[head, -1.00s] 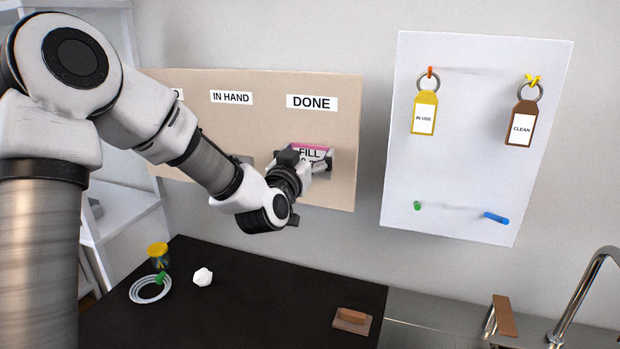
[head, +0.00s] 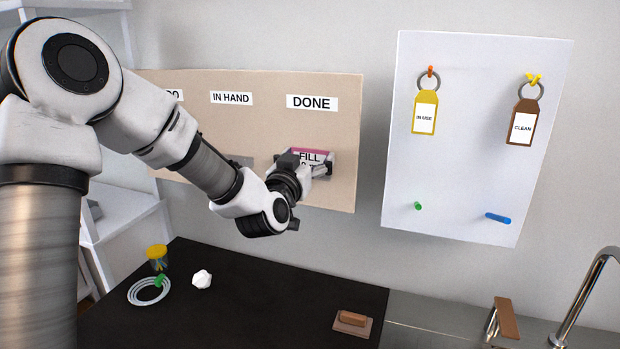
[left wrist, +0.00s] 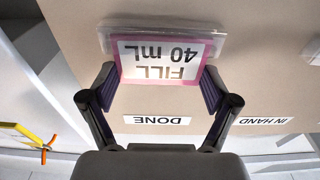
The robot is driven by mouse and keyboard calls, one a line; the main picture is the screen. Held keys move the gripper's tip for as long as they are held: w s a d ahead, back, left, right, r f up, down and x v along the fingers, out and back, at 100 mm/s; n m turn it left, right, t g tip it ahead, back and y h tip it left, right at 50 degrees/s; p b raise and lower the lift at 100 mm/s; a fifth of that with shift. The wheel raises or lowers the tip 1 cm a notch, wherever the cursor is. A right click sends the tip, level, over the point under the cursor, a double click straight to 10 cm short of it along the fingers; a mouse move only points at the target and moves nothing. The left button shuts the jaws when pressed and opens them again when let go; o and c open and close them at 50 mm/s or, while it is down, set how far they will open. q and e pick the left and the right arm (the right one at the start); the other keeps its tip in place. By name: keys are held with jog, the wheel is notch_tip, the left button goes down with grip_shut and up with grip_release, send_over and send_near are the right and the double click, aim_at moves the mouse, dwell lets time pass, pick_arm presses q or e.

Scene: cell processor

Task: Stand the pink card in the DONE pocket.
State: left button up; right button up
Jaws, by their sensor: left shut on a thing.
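The pink card (head: 312,153) is white with a pink border and reads "FILL 40 mL"; it shows upside down in the left wrist view (left wrist: 165,60). My left gripper (head: 305,166) is shut on the card, with one finger at each side edge. The card is at the DONE pocket, a clear holder (left wrist: 110,38) on the beige board under the DONE label (head: 312,102). The card's lower edge overlaps the pocket in the wrist view. How deep it sits is hard to tell. My right gripper is not in view.
The beige board (head: 230,135) also has an IN HAND label (head: 231,98). A white board (head: 470,170) with hanging tags is to the right. Below, the black counter (head: 270,290) holds a jar (head: 157,258), a coil (head: 148,291) and a brown block (head: 352,320).

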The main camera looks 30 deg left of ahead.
pick_arm(q)
jog(key=shift+f+b, duration=0.3)
jog(key=shift+f, duration=0.1)
jog(key=shift+r, duration=0.1)
jog(key=o, duration=1.5)
jog(key=shift+o, duration=0.2)
jog(key=v, duration=0.7)
jog(key=shift+s, duration=0.25)
